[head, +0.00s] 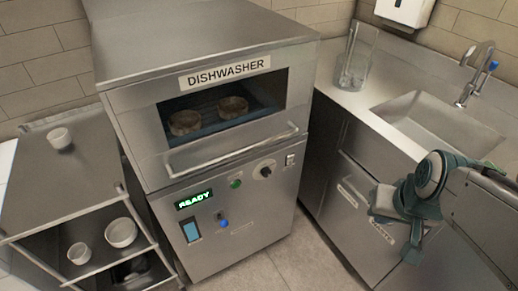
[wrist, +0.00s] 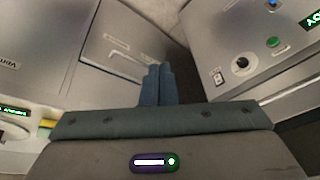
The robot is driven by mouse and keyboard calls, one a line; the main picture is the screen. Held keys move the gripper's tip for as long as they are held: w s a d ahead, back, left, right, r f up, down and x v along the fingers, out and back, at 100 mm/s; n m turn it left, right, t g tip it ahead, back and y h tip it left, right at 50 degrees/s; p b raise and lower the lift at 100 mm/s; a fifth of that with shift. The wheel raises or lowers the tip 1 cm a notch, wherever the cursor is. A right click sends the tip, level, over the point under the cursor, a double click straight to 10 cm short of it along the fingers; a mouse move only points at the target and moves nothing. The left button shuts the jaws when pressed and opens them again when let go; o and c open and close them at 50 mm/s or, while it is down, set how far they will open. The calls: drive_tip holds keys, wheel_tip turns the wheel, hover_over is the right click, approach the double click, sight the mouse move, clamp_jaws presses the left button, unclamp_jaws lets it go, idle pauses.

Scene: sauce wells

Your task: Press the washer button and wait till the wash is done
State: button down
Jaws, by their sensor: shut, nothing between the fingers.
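The dishwasher (head: 205,110) stands in the middle of the head view, its hood down and a lit display (head: 193,199) reading READY. Its front panel has a green button (head: 235,183) and a blue button (head: 224,224); I cannot tell which is the washer button. The green button (wrist: 273,42) also shows in the wrist view, upper right. Two brownish bowls (head: 208,116) sit inside behind the window. My gripper (wrist: 158,68) is shut and empty, its fingers together. In the head view it is right of the dishwasher, apart from the panel.
A black knob (head: 265,171) and a switch (head: 289,159) are on the panel's right. A cart (head: 40,190) with white bowls stands left. On the right are a counter with a sink (head: 440,122), a faucet (head: 478,75) and a clear container (head: 355,60). Open floor lies before the dishwasher.

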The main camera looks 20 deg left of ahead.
sight(236, 185)
drive_tip(key=w+a+f+n+t+y+b, duration=0.1)
drive_tip(key=w+a+f+n+t+b, duration=0.15)
drive_tip(key=w+a+f+b, duration=0.55)
drive_tip(key=w+a+f+n+t+y+b, duration=0.1)
drive_tip(key=w+a+f+n+t, duration=0.3)
drive_tip(key=a+f, duration=0.7)
drive_tip(key=s+a+f+n+t+h+b, duration=0.1)
drive_tip(key=s+a+f+t+b, duration=0.1)
drive_tip(key=a, duration=0.4)
drive_tip(key=s+a+f+n+t+b, duration=0.2)
drive_tip(key=s+a+f+t+b, duration=0.1)
drive_tip(key=a+f+t+b, duration=0.2)
drive_tip(key=shift+a+f+t+h+b, duration=0.3)
drive_tip(key=shift+a+t+h+b, duration=0.1)
drive_tip(key=shift+a+t+b, duration=0.45)
drive_tip(key=w+a, duration=0.5)
drive_tip(key=a, duration=0.1)
drive_tip(key=shift+w+a+b, duration=0.25)
drive_tip(key=shift+w+b, duration=0.05)
drive_tip(key=shift+b, duration=0.15)
drive_tip(key=shift+a, duration=0.1)
